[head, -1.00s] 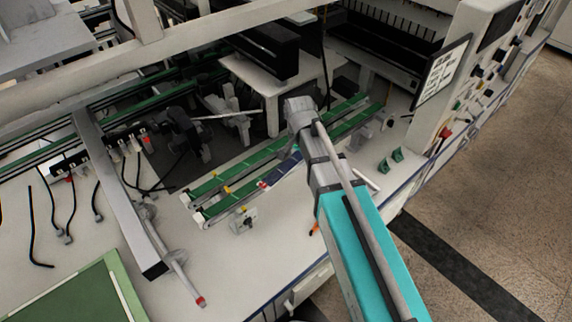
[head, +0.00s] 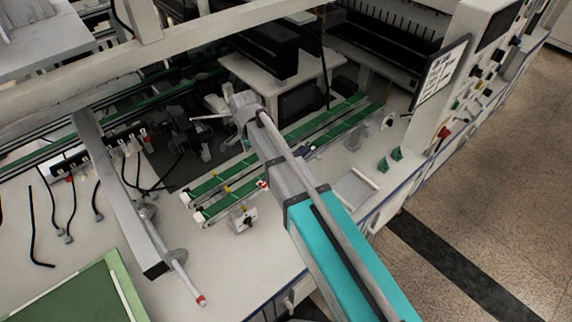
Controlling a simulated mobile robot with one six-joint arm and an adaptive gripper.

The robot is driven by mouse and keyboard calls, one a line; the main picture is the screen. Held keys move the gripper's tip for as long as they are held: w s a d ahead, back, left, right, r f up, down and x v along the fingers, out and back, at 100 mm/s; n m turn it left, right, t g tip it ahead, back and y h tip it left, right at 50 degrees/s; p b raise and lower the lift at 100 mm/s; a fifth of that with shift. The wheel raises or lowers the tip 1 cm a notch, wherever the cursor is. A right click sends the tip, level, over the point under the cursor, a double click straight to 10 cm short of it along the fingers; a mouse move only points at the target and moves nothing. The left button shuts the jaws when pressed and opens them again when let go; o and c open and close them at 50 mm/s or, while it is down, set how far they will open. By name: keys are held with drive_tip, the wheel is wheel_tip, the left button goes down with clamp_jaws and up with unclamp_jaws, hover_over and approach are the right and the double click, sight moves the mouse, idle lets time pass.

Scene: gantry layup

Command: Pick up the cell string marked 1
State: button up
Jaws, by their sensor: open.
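A dark blue strip, which looks like a cell string (head: 308,152), lies on the green twin-belt conveyor (head: 327,118). My arm crosses over the conveyor and hides most of the strip, so only a small dark blue bit shows at the arm's right side. No number mark can be read on it. The far end of my arm is above and behind the belts, to the left of the visible bit of strip. My gripper does not show; it seems hidden behind the arm's end.
A white stand (head: 284,72) with a black unit is behind the conveyor. A grey beam (head: 122,200) and a green-framed panel (head: 85,295) lie to the left.

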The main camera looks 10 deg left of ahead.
drive_tip(key=shift+f, duration=0.15)
drive_tip(key=b, duration=0.8)
hover_over(263, 183)
drive_tip(key=f, duration=0.5)
drive_tip(key=a+f, duration=0.1)
drive_tip(key=f, duration=0.2)
drive_tip(key=shift+w, duration=0.15)
drive_tip(key=shift+f+b, duration=0.15)
drive_tip(key=shift+b, duration=0.15)
drive_tip(key=shift+d+f+b, duration=0.25)
drive_tip(key=shift+f+b, duration=1.05)
drive_tip(key=shift+d+f+b, duration=0.2)
drive_tip(key=shift+f+b, duration=1.05)
drive_tip(key=shift+s+r, duration=0.1)
drive_tip(key=shift+s, duration=0.15)
drive_tip(key=c, duration=1.3)
drive_tip(key=shift+d, duration=0.1)
